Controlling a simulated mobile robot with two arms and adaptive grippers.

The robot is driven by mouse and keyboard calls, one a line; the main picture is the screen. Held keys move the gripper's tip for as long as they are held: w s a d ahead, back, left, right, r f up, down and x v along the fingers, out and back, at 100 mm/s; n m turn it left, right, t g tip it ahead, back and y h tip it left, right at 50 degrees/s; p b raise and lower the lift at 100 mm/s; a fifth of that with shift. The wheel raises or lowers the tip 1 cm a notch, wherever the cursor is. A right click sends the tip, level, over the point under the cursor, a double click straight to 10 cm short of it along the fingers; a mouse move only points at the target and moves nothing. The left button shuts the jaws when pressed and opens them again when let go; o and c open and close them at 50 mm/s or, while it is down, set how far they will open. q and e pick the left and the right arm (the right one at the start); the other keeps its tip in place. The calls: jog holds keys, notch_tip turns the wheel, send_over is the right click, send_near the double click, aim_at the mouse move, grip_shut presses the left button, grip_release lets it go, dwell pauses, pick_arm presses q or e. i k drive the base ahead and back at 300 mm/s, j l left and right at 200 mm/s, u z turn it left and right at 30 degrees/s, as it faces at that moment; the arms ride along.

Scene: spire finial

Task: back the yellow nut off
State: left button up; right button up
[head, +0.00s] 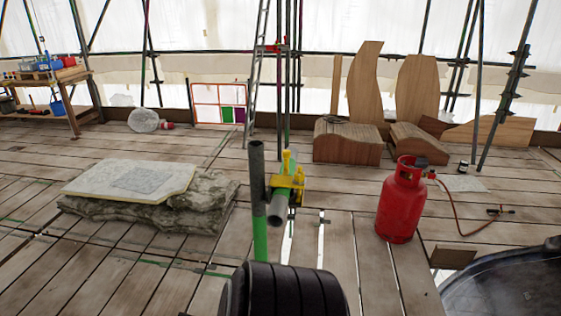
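A yellow scaffold coupler (288,187) sits beside an upright grey tube (257,165) with a green lower part, near the middle of the head view. A short grey tube (277,214) passes through the coupler with its open end towards me. A yellow upright bolt-like part (287,160) stands on top of the coupler. The yellow nut is too small to tell apart from the coupler, and so is how far it is threaded. Neither of my grippers shows in the head view.
A red gas cylinder (402,200) with a hose stands to the right. A pale slab (130,180) lies on rough stone (200,213) to the left. Wooden blocks (345,143) and a ladder (257,70) are behind. A dark round vessel (510,285) fills the lower right corner.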

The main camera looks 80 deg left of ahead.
aim_at(299, 178)
jog(key=u, duration=2.55)
